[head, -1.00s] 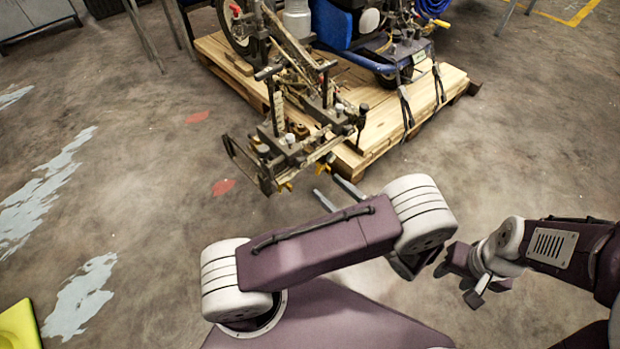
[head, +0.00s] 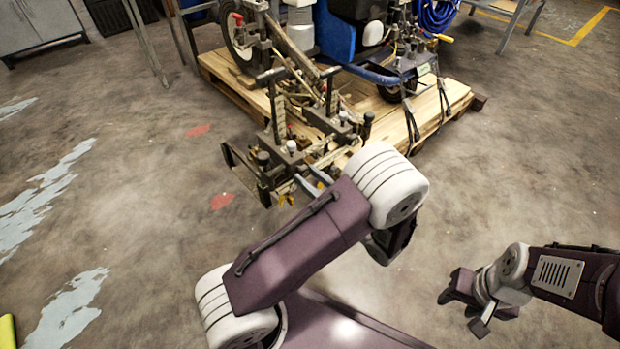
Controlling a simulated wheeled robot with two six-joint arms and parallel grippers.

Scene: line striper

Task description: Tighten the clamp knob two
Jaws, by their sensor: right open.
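The line striper's clamp assembly (head: 290,165) stands at the front end of the machine on the pallet. It has several small knobs, among them a black knob (head: 263,157), a pale grey knob (head: 291,146), another pale knob (head: 343,117) and a dark knob (head: 369,117). I cannot tell which is knob two. My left gripper (head: 306,174) points at the front of the assembly, its two grey fingers apart with no object visible between them. The wrist is hidden behind my arm, and contact cannot be told. My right gripper (head: 460,312) is open and empty at the lower right, away from the machine.
The striper rests on a wooden pallet (head: 457,100), held by dark straps (head: 411,122). Metal stand legs (head: 150,45) are at the upper left. A yellow object (head: 8,332) lies at the lower left edge.

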